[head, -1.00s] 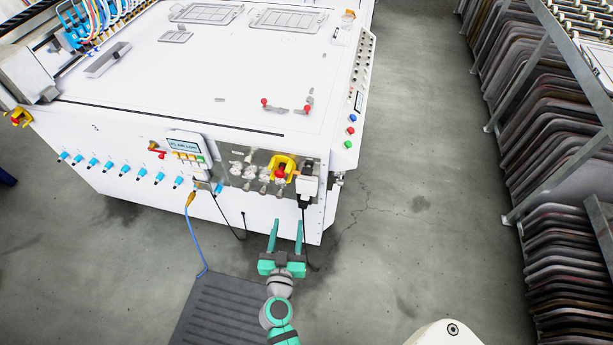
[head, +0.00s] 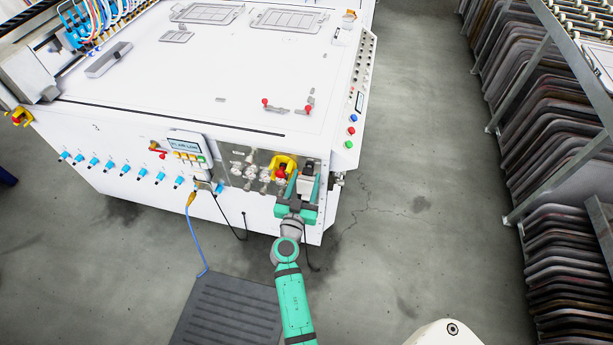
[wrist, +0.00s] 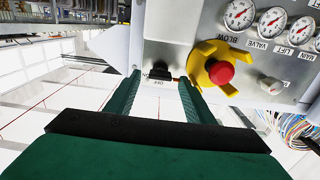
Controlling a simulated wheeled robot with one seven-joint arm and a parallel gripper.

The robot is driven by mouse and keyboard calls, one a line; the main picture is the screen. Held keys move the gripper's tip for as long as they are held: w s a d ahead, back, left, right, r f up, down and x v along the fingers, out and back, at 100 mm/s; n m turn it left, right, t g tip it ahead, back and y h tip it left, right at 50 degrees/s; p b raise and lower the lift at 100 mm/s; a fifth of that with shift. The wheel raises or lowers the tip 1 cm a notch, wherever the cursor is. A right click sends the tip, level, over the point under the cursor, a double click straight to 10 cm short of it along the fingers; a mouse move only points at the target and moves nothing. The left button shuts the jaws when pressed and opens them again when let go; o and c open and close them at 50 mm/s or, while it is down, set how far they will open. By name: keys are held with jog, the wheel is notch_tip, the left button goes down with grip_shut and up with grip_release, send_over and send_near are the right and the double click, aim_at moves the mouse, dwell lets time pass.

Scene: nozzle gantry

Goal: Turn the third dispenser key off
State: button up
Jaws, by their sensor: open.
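My gripper (head: 303,187) is open at the right end of the machine's front, in front of a white box with a black part. In the wrist view, a black part (wrist: 160,72) under the white box (wrist: 172,22) lies between or just beyond my gripper's fingertips (wrist: 160,80); I cannot tell if they touch it. A label reading "OFF" shows beside it. A row of blue-tipped fittings (head: 125,168) runs along the front, left of my gripper. I cannot tell which part is the third dispenser key.
A red button on a yellow mount (wrist: 218,70) sits close beside my gripper. Gauges (wrist: 240,15) and a grey knob (wrist: 270,85) are beyond it. A blue cable (head: 195,235) hangs to the floor by a dark mat (head: 228,310). Racks of panels (head: 545,120) stand at right; the floor between is clear.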

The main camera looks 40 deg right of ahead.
jog(key=shift+w+d, duration=0.45)
jog(key=shift+d, duration=0.1)
jog(key=shift+c, duration=0.5)
jog(key=c, duration=0.9)
jog(key=shift+c, duration=0.2)
jog(key=shift+n, duration=0.4)
jog(key=n, duration=1.7)
jog(key=shift+w+a+f, duration=0.1)
jog(key=shift+w+f, duration=0.05)
jog(key=shift+f, duration=0.1)
